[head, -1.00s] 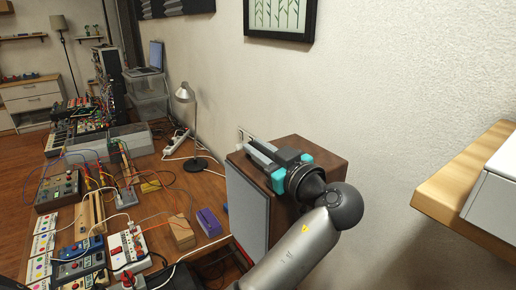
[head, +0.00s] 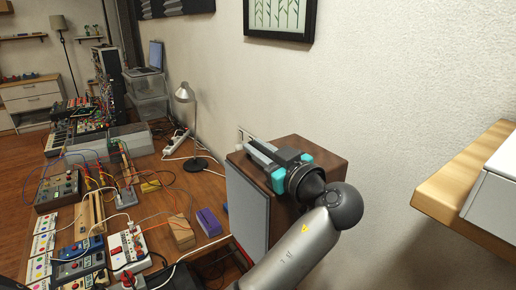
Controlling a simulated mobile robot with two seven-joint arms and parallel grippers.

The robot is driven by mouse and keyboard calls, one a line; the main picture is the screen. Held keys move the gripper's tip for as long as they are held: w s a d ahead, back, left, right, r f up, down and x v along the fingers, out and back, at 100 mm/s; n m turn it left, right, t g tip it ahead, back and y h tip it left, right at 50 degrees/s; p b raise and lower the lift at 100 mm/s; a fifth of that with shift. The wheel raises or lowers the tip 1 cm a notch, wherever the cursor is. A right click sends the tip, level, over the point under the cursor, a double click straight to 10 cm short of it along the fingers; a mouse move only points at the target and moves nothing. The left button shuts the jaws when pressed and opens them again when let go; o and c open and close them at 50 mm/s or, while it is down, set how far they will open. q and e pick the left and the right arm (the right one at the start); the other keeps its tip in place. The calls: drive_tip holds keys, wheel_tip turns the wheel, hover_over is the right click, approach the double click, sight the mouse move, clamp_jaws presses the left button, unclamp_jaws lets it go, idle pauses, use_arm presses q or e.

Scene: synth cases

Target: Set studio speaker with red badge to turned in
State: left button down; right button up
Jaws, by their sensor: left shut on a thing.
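The studio speaker is a brown wooden cabinet with a grey front (head: 247,212). It stands upright at the right end of the wooden desk, close to the wall, its grey front facing the left and front of the picture. My arm hides part of the speaker's right side and lower part. My right gripper is not in view.
A desk lamp (head: 187,98) and a white power strip (head: 176,143) stand behind the speaker. A purple block (head: 208,222), a wooden block (head: 181,232) and cabled pedals lie to its left. A wooden shelf (head: 465,180) juts in at right.

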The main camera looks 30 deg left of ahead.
use_arm(q)
drive_tip(key=shift+w+a+t, duration=0.1)
drive_tip(key=shift+t, duration=0.2)
drive_tip(key=shift+w+a+m+t+h+b, duration=0.15)
drive_tip(key=shift+a+m+t+h+b, duration=0.1)
drive_tip(key=shift+m+t+h+b, duration=0.35)
drive_tip(key=shift+w+a+m+t+h, duration=0.1)
drive_tip(key=shift+a+m+t+h, duration=0.1)
drive_tip(key=shift+m+t, duration=0.25)
drive_tip(key=shift+w+a+m+t+h, duration=0.1)
drive_tip(key=shift+m+t+h, duration=0.1)
drive_tip(key=shift+m+t, duration=0.2)
drive_tip(key=shift+w+a+r+m+t+h, duration=0.15)
drive_tip(key=shift+w+m+t+h, duration=0.15)
drive_tip(key=shift+m+t+h, duration=0.4)
drive_tip(key=shift+w+a+m+t+h, duration=0.1)
drive_tip(key=shift+w+m+t+h, duration=0.15)
drive_tip(key=shift+m+t+h, duration=0.25)
drive_tip(key=shift+w+a+m+t+h, duration=0.1)
drive_tip(key=shift+w+m+t+h, duration=0.15)
drive_tip(key=shift+t+h, duration=0.4)
drive_tip(key=c, duration=0.8)
unclamp_jaws()
drive_tip(key=shift+w, duration=0.1)
drive_tip(key=shift+c, duration=0.2)
